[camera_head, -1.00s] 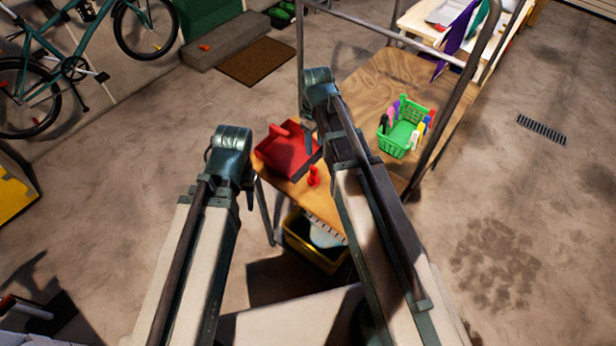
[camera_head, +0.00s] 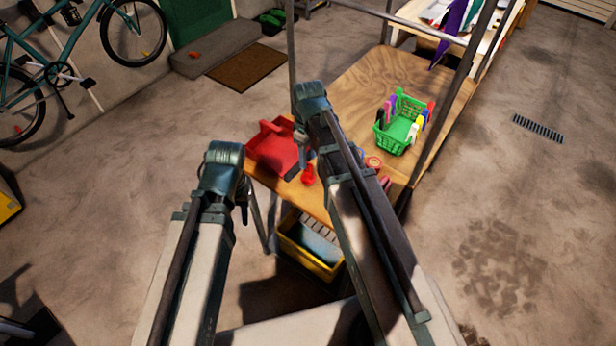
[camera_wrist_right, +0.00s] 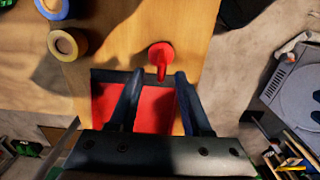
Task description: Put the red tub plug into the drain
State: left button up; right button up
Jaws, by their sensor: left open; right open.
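The red tub plug (camera_head: 308,175) stands on the wooden bench near its front edge, beside the red dustpan-like tray (camera_head: 272,148). It also shows in the right wrist view (camera_wrist_right: 161,55), just beyond my right fingertips and in line with the space between them. My right gripper (camera_wrist_right: 159,80) is open and empty, over the edge of the red tray; in the head view its arm partly hides it. My left gripper (camera_head: 243,192) is open, left of the bench's front edge, with its fingers small and dark. I cannot make out a plug drain; a dark floor grate (camera_head: 538,128) lies far right.
A green basket (camera_head: 397,135) with coloured items stands farther back on the bench. Blue (camera_wrist_right: 52,8) and tan (camera_wrist_right: 68,45) tape rolls lie near the plug. A yellow bin (camera_head: 312,262) is below the bench front. Metal posts rise at the bench sides.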

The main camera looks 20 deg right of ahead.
aim_at(308, 163)
jog(key=shift+s+f+b, duration=0.1)
jog(key=shift+f+b, duration=2.4)
jog(key=shift+f, duration=0.1)
jog(key=shift+r, duration=0.1)
grip_shut()
